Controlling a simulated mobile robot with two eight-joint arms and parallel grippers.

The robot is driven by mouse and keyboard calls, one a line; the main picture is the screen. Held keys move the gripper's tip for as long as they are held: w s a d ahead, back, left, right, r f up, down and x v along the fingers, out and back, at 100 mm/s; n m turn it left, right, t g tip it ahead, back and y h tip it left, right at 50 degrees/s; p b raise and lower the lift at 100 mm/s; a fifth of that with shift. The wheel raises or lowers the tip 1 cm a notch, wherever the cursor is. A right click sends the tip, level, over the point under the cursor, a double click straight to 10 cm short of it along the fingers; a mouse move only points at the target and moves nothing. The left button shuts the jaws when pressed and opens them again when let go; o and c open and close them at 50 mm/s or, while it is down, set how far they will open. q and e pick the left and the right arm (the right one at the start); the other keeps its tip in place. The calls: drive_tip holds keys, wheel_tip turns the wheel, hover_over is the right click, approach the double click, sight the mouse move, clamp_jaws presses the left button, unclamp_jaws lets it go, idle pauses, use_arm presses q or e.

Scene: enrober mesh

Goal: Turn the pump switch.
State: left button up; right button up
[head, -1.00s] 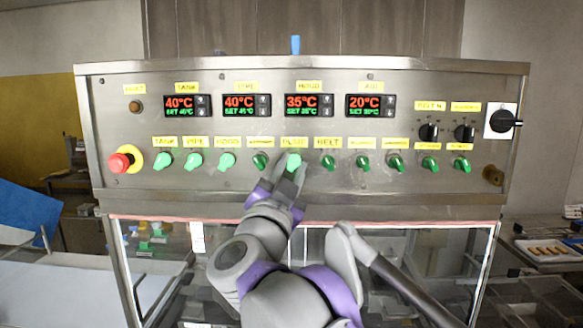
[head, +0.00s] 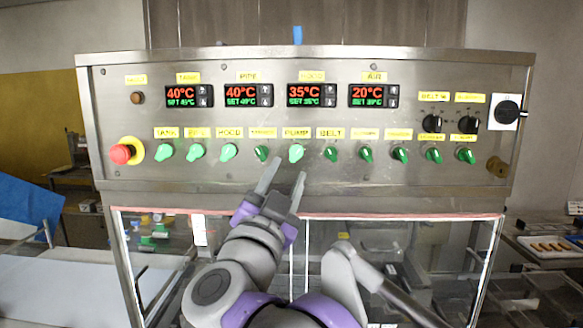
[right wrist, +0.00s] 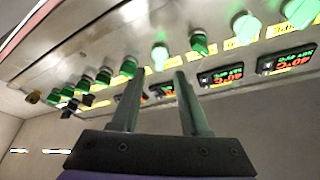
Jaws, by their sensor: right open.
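The pump switch (head: 296,152) is a bright green knob under the yellow PUMP label on the steel control panel (head: 300,190). It looks lit, and its handle is about upright. In the right wrist view the pump switch (right wrist: 160,55) appears beyond the gap between the fingers. My right gripper (head: 286,173) is open and empty, just below and in front of the pump switch, apart from it. Its two fingers also show in the right wrist view (right wrist: 158,80). My left gripper is not in view.
Lit tank (head: 166,152), pipe (head: 196,152) and hood (head: 229,152) knobs stand to the left. A darker green knob (head: 262,153) and the belt knob (head: 331,154) flank the pump switch closely. A red emergency button (head: 122,154) is at far left. Temperature displays (head: 248,95) sit above.

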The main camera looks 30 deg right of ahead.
drive_tip(key=shift+b+v, duration=0.3)
drive_tip(key=shift+v, duration=2.45)
drive_tip(key=w+a+f+n+t+y, duration=0.5)
drive_tip(key=a+f+n+y, duration=0.2)
drive_tip(key=f+n+y, duration=0.4)
drive_tip(key=a+f+n+g+y, duration=0.2)
drive_tip(key=f+g+y, duration=0.15)
drive_tip(key=f, duration=0.35)
drive_tip(key=a+f+n+g+y, duration=0.2)
drive_tip(key=f+y, duration=0.2)
drive_tip(key=f, duration=0.3)
drive_tip(key=s+d+f+g+h, duration=0.1)
drive_tip(key=s+d+f+g, duration=0.1)
drive_tip(key=s+f, duration=0.3)
drive_tip(key=s+d+f+g+h, duration=0.1)
drive_tip(key=s+d+f+g, duration=0.2)
drive_tip(key=f, duration=1)
drive_tip(key=s+d+f+g+h, duration=0.1)
drive_tip(key=s+d+f+g, duration=0.2)
drive_tip(key=s+f, duration=0.6)
drive_tip(key=shift+s+d+g+h, duration=0.15)
drive_tip(key=shift+s+g+h, duration=0.15)
drive_tip(key=shift+g, duration=0.65)
